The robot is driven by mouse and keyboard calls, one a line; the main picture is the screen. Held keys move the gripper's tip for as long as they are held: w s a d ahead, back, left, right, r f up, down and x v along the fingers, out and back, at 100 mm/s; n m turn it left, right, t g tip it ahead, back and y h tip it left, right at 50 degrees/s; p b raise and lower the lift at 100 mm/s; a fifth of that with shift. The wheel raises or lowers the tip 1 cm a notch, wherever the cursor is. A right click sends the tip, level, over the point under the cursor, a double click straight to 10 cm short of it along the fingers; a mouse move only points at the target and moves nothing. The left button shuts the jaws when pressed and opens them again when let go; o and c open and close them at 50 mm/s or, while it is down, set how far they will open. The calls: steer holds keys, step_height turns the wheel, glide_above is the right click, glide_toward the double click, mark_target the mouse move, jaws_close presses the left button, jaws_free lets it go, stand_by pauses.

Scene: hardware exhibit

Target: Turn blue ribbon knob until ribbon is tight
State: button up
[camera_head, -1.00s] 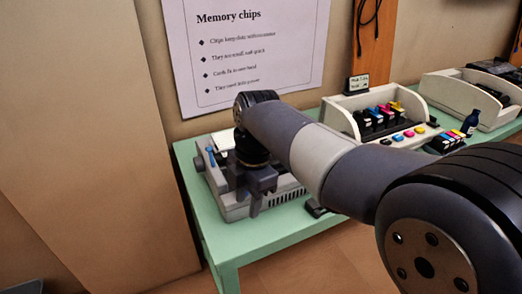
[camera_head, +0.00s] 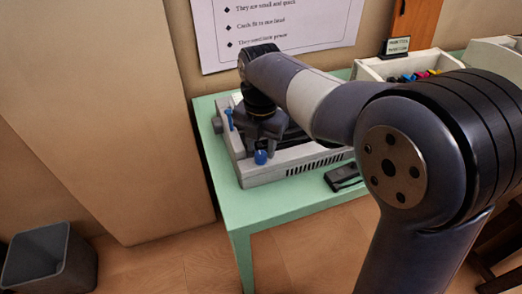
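A grey typewriter-like machine (camera_head: 291,166) sits on the green table, partly hidden by my arm. A round blue knob (camera_head: 261,157) shows near its front left corner. A second, slimmer blue part (camera_head: 229,118) stands upright at its left side. My gripper (camera_head: 262,136) points down over the machine's left part, right above and behind the front blue knob in the picture. The fingers are dark and small here. I cannot tell how far apart they are or whether they touch the knob. The ribbon is not discernible.
The green table (camera_head: 239,206) has a bare strip in front. A white bin of colored cartridges (camera_head: 375,70) stands behind my arm. A grey waste bin (camera_head: 50,262) is on the floor at left.

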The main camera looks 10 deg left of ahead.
steer(key=shift+f, duration=0.95)
steer(key=c, duration=0.7)
steer(key=shift+r+m, duration=0.1)
steer(key=shift+m, duration=0.2)
